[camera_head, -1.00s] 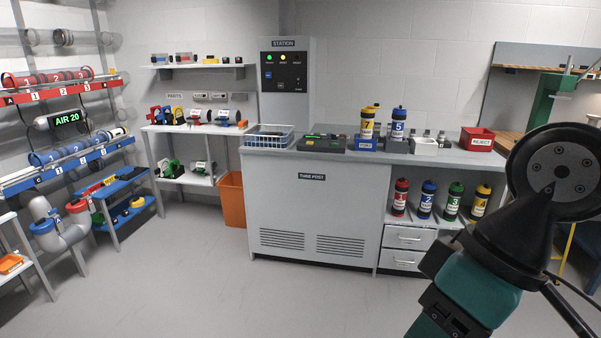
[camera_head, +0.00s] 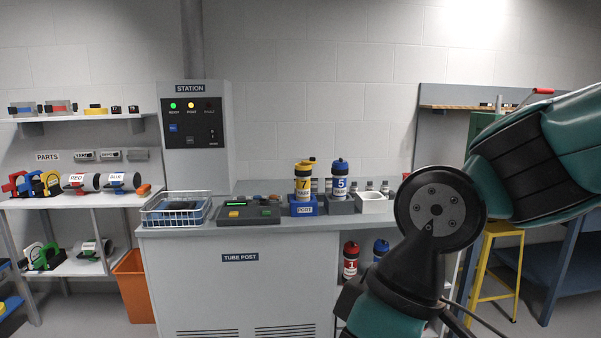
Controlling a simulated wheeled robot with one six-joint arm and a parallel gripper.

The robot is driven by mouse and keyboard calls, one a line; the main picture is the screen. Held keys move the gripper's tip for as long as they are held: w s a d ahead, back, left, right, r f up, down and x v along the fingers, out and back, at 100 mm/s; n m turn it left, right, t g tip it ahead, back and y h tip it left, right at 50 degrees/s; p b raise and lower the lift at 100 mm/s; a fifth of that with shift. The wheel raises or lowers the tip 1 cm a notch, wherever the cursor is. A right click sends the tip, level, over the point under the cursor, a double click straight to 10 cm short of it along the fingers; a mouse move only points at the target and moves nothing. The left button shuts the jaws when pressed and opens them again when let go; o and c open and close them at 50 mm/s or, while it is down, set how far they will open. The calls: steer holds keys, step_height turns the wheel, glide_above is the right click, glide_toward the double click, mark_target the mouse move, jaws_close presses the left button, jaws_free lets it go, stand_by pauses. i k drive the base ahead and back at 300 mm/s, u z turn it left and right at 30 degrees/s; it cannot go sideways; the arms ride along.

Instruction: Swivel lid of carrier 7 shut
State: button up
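Carrier 7 (camera_head: 303,185) is a yellow and white cylinder with a "7" label. It stands upright in the blue block marked PORT (camera_head: 303,206) on the tube post counter. Its yellow lid (camera_head: 305,163) is at the top and looks swung aside to the right, with a dark top showing. My arm fills the right of the view, in front of the counter. My gripper's fingers are not in view.
A wire basket (camera_head: 175,210) and a dark tray (camera_head: 248,214) lie left of the port on the counter. A white box (camera_head: 374,203) and small grey items stand to the right. Red and blue carriers stand on the shelf below. An orange bin (camera_head: 133,287) is on the floor.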

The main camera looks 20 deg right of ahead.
mark_target(313, 160)
steer(key=z, duration=2.45)
steer(key=i, duration=1.15)
steer(key=u, duration=3.1)
steer(key=i, duration=1.65)
steer(key=z, duration=0.6)
steer(key=i, duration=0.85)
steer(key=z, duration=0.5)
